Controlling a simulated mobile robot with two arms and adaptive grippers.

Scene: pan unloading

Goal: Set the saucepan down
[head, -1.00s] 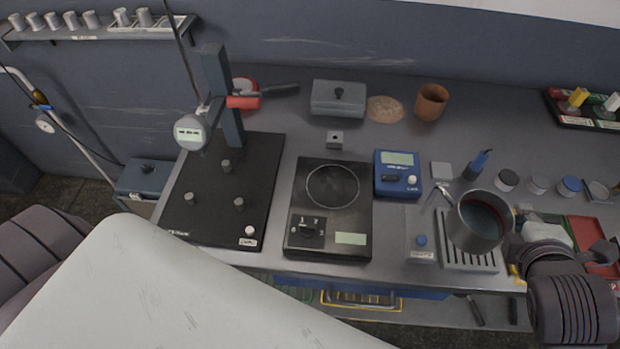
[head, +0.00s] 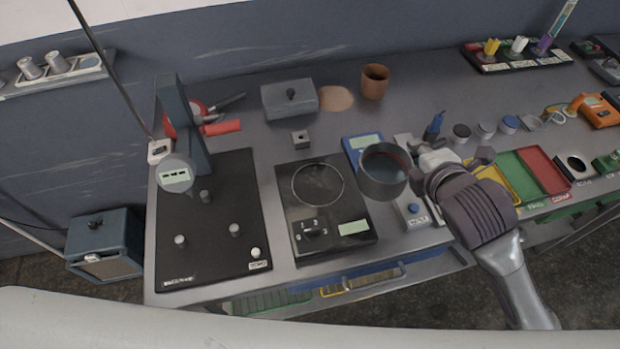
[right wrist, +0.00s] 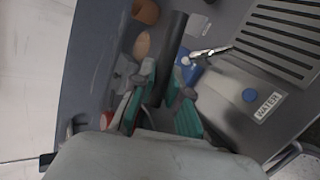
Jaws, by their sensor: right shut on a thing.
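The saucepan (head: 384,176) is a dark grey round pot with a dark bluish inside. In the head view it is held upright above the bench, right of the black hotplate (head: 340,238) and in front of the blue scale (head: 363,143). My right gripper (head: 432,165) is at the pan's right side and is shut on its handle, which the hand mostly hides. In the right wrist view, a dark bar (right wrist: 174,45) lies between the teal fingers; the pan's bowl is not seen there. The hotplate's ring is bare. My left gripper is out of view.
A black plate with pegs (head: 215,250) and a stand (head: 183,120) are left of the hotplate. A grey lidded box (head: 290,100), a small block (head: 300,139) and a brown cup (head: 374,82) stand behind. Coloured trays (head: 540,170) lie to the right.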

